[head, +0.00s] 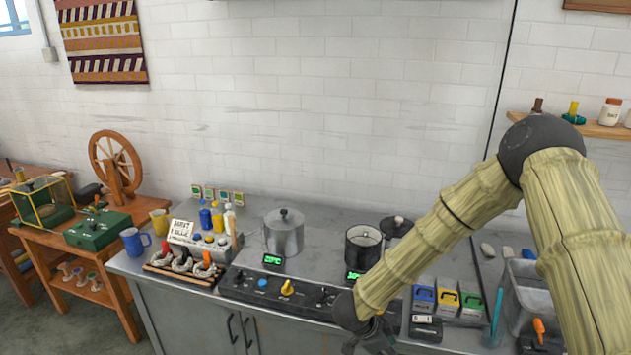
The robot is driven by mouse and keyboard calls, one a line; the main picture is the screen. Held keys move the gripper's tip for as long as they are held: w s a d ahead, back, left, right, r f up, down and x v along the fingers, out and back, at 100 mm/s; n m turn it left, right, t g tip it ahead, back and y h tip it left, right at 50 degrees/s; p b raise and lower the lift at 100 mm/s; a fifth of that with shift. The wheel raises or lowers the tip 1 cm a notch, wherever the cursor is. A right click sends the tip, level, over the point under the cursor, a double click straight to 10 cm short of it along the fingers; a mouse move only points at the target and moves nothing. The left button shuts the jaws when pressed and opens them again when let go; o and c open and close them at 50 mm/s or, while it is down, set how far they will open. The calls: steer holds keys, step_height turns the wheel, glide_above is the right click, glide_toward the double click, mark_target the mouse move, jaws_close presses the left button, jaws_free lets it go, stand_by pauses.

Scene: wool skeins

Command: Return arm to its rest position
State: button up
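My arm comes in from the right edge, bends at a dark elbow joint and slopes down to the left across the worktop. My gripper (371,343) is at the bottom edge of the head view, in front of the worktop's front edge and right of the control panel. It is dark and partly cut off by the frame, so I cannot tell whether its fingers are open or shut, or whether it holds anything.
On the grey worktop (330,222) stand a lidded pot (284,236), an open pot (363,248), a control panel (285,289) and several coloured boxes (447,300). A grey basin (525,285) is at right. A spinning wheel (115,165) stands left. My forearm hides part of the worktop.

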steer(key=s+d+f+n+t+y+b, duration=0.25)
steer(key=s+f+n, duration=0.65)
steer(key=s+f, duration=0.5)
steer(key=s+f+n+g+y+b, duration=0.1)
steer(key=s+f+n+g+y, duration=0.1)
steer(key=s, duration=0.8)
steer(key=s+d+f+n+g+y+b, duration=0.1)
steer(key=s+n, duration=0.4)
steer(key=s, duration=0.6)
step_height(320, 180, down, 2)
steer(key=shift+f+g+y, duration=0.25)
steer(key=shift+g+y, duration=0.1)
steer(key=shift+g, duration=0.3)
